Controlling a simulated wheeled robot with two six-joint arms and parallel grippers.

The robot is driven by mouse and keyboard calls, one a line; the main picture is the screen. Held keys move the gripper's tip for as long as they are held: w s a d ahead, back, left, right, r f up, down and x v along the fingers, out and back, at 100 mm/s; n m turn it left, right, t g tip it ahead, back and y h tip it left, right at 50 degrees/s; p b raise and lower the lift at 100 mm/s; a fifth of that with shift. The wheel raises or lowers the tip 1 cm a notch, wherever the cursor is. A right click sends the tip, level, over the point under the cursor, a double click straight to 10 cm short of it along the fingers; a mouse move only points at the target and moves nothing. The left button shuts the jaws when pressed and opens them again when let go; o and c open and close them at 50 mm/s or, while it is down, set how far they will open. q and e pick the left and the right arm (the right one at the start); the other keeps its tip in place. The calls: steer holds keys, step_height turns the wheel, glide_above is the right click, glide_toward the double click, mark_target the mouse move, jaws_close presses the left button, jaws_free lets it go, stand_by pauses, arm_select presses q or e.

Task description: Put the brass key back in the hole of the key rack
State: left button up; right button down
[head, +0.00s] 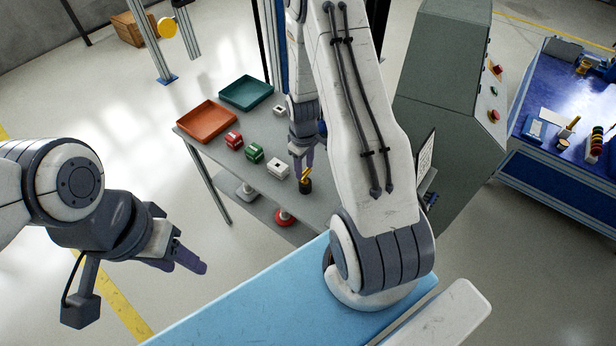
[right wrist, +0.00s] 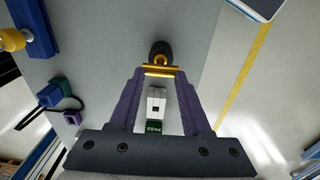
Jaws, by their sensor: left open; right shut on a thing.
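My right gripper (head: 303,162) points down over the grey table. Its fingertips are shut on the brass key (head: 305,174), a brass piece with a dark round part (head: 305,186) at its lower end. In the right wrist view the brass key (right wrist: 160,70) lies across between the fingertips, the dark round part beyond it. A white block with a dark square hole (head: 278,167), perhaps the key rack, stands just left of the key; it also shows between the fingers in the right wrist view (right wrist: 156,94). My left gripper (head: 182,262) is open and empty, away from the table.
The grey table (head: 215,158) also bears a green block (head: 254,152), a red block (head: 233,139), an orange tray (head: 207,119) and a green tray (head: 246,92). A grey cabinet (head: 440,100) stands to the right. A blue workbench (head: 550,165) is at far right.

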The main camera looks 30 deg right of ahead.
steer(key=shift+s+a+f+g+p, duration=0.1)
steer(key=shift+s+f+g+p, duration=0.1)
steer(key=shift+f, duration=0.35)
steer(key=shift+s+f+g+p, duration=0.1)
steer(key=shift+s+f+p, duration=0.1)
steer(key=shift+f, duration=0.3)
steer(key=shift+w+r+p, duration=0.25)
steer(key=shift+w+p, duration=0.1)
steer(key=shift+p, duration=0.15)
steer(key=shift+s+r+p, duration=0.1)
steer(key=shift+r+p, duration=0.3)
steer(key=shift+r, duration=0.2)
steer(key=shift+r+p, duration=0.3)
steer(key=shift+r, duration=0.1)
steer(key=shift+d+r, duration=0.15)
steer(key=shift+d, duration=0.1)
arm_select(q)
steer(key=w, duration=0.2)
steer(key=w+r, duration=0.1)
steer(key=shift+w+d, duration=0.25)
arm_select(e)
steer(key=shift+a, duration=0.1)
steer(key=shift+r, duration=0.1)
step_height(320, 180, up, 4)
steer(key=p, duration=0.4)
steer(key=shift+r, duration=0.1)
arm_select(q)
step_height(320, 180, up, 4)
steer(key=shift+f, duration=0.25)
